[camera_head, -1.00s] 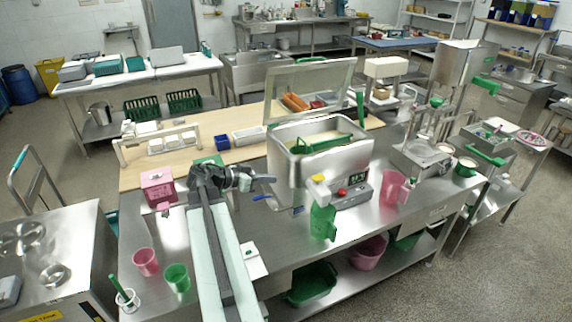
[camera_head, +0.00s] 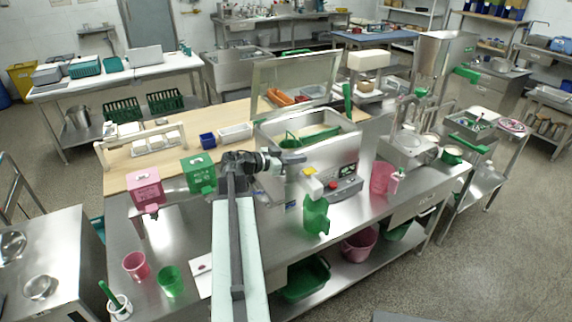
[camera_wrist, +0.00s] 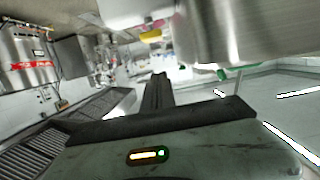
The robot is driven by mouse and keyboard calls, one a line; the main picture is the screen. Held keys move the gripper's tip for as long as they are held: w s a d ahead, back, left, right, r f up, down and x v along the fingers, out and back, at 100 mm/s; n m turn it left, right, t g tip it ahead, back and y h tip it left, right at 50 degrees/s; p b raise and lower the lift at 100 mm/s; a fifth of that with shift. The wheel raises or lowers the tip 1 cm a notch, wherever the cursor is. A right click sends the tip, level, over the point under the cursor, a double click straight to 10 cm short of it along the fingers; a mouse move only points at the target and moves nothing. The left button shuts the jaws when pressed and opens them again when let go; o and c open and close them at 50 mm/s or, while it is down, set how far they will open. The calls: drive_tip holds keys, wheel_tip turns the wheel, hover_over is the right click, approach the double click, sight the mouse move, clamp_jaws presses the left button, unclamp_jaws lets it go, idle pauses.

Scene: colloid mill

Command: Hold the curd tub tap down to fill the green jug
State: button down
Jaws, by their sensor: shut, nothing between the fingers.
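The curd tub (camera_head: 345,160) is a steel box with pale contents and a raised clear lid, in the middle of the bench. Its tap, with a yellow part (camera_head: 310,171), is low on the front left side. The green jug (camera_head: 316,216) stands upright on the bench below the tap. My gripper (camera_head: 297,158) is shut and empty, at the tub's left front, just above and left of the yellow part; I cannot tell whether it touches. In the wrist view, a yellow piece (camera_wrist: 151,36) shows ahead beside a large steel surface (camera_wrist: 230,30).
A pink box (camera_head: 145,188) and a green box (camera_head: 199,173) with taps stand left of my arm. Pink (camera_head: 135,265) and green (camera_head: 171,281) cups stand on the front left bench. A pink jug (camera_head: 381,178) stands right of the tub's control panel (camera_head: 343,185).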

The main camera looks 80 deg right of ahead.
sight(309, 171)
drive_tip(key=shift+s+d+f+b, duration=0.25)
drive_tip(key=shift+f+b, duration=0.45)
drive_tip(key=shift+f, duration=0.05)
drive_tip(key=shift+s+d+f+b, duration=0.25)
drive_tip(key=shift+s+f+b, duration=0.05)
drive_tip(key=shift+f+b, duration=0.45)
drive_tip(key=shift+s+d+f+b, duration=0.25)
drive_tip(key=shift+f+b, duration=0.4)
drive_tip(key=shift+f, duration=0.1)
